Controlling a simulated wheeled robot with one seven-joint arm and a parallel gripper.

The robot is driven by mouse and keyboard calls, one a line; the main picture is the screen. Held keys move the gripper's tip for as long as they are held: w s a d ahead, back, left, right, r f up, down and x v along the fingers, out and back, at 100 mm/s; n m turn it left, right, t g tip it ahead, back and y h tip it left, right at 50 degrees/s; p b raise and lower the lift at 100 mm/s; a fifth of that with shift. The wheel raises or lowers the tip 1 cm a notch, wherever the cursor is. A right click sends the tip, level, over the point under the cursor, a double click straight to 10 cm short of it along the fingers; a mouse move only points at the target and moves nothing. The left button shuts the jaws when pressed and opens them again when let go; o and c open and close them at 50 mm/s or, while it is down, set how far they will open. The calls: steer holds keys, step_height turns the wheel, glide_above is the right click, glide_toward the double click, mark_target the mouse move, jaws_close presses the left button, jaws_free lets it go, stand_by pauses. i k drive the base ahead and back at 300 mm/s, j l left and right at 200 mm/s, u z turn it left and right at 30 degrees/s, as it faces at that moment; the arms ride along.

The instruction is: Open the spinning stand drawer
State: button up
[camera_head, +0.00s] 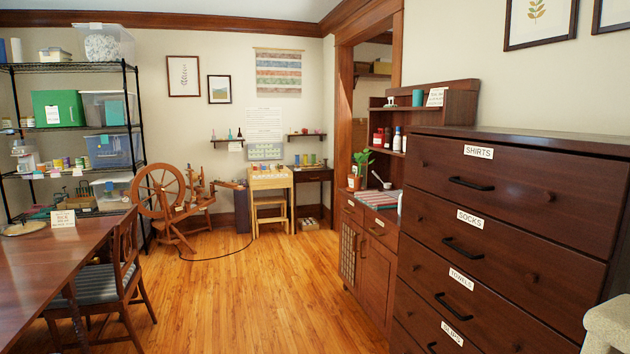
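A spinning wheel (165,205) of brown wood stands on the floor at the far side of the room. To its right, by the back wall, is a small light-wood stand (270,182) with small items on top and a stool beneath. Its front looks shut, but it is too small to make out a drawer or handle clearly. A dark narrow table (313,177) stands against its right side, with a drawer-like front that looks shut. I cannot tell from any label which is the spinning stand. My gripper is not in view.
A dark dresser (500,230) with labelled drawers fills the right foreground. A dark hutch cabinet (375,255) stands beyond it. A long table (45,265) and a chair (100,285) are at left. A cable (220,258) lies near the wheel. The middle wood floor (250,305) is clear.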

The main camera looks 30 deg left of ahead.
mark_target(318, 176)
steer(key=i+j+u, duration=0.3)
steer(key=i+j, duration=0.15)
steer(key=i+j+u, duration=0.3)
steer(key=i, duration=0.35)
steer(key=i+j+u, duration=0.3)
steer(key=i, duration=0.3)
steer(key=i+l+u, duration=0.1)
steer(key=i+u, duration=0.2)
steer(key=i, duration=4.25)
steer(key=i+z, duration=0.1)
steer(key=i, duration=0.8)
steer(key=i+j+z, duration=0.1)
steer(key=i, duration=0.8)
steer(key=i+j+z, duration=0.2)
steer(key=i+z, duration=0.15)
steer(key=i+j+z, duration=0.3)
steer(key=i, duration=0.2)
